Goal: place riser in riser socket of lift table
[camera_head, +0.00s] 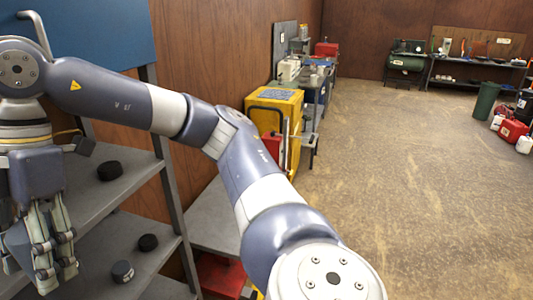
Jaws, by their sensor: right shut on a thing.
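My right arm reaches from the bottom of the head view across to the left. Its gripper (45,272) hangs fingers down at the left edge, in front of the grey shelves. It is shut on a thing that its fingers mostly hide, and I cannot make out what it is. Black round pucks lie on the shelves: one on the upper board (110,170), one on the lower board (148,242), and a dark grey one nearer (122,271). I cannot tell whether any is a riser. I cannot make out the lift table or its socket. My left gripper is out of view.
The grey shelf unit (173,200) stands along the left wall. Beyond it are a low grey surface (212,212), a red object (220,277) below, and a yellow cabinet (270,112). A green bin (486,102) and red containers (512,130) stand far right. The floor between is open.

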